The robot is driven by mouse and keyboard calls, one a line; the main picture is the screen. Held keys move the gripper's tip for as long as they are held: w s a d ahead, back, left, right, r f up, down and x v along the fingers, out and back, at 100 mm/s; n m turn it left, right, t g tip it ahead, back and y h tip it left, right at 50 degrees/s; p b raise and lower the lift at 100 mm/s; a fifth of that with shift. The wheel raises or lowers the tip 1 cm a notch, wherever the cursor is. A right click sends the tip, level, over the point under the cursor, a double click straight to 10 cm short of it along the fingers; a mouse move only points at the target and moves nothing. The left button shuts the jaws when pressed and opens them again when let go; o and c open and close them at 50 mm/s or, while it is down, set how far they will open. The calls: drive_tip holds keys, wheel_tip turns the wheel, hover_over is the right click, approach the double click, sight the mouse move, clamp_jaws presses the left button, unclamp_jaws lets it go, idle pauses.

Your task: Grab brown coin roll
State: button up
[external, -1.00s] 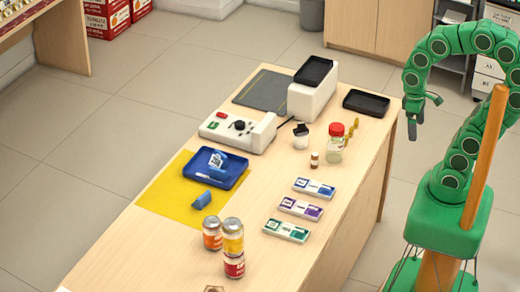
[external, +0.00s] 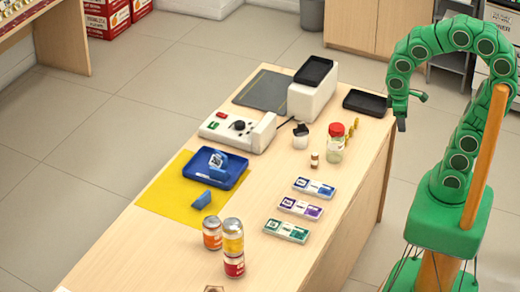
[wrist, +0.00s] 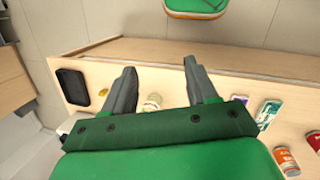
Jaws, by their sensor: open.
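A small upright cylinder with a pale top and brown side (external: 314,160), which looks like the brown coin roll, stands on the counter just in front of a red-lidded glass jar (external: 335,143). My gripper (external: 410,110) is above and right of it, near the counter's right edge, apart from it and empty. In the wrist view my gripper (wrist: 160,70) shows two spread dark fingers, with bare counter between their tips. A pale jar-like thing (wrist: 152,102) shows between the fingers. I cannot make out the brown roll in that view.
Yellow coin-like pieces (external: 352,128) and a small dark-lidded jar (external: 300,136) stand near the red-lidded jar. Blue (external: 314,187), purple (external: 300,207) and green (external: 286,230) packs lie in front. A black tray (external: 366,102) sits at the back right.

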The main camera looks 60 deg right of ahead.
drive_tip(key=w+d+f+n+h, duration=0.4)
drive_tip(key=w+f+h, duration=0.1)
drive_tip(key=w, duration=0.4)
drive_tip(key=n+t+h, duration=0.3)
drive_tip(key=n+t, duration=0.7)
drive_tip(key=n, duration=0.9)
approach(316, 156)
drive_tip(key=shift+w+d+f, duration=0.2)
drive_tip(key=shift+w+f, duration=0.1)
drive_tip(key=shift+f, duration=0.3)
drive_tip(key=shift+g+h, duration=0.3)
drive_tip(key=shift+w+r+x, duration=0.1)
drive_tip(key=shift+r+x, duration=0.05)
drive_tip(key=shift+x, duration=1.75)
drive_tip(key=shift+w+r+x, duration=0.15)
drive_tip(key=shift+x, duration=1.8)
clamp_jaws()
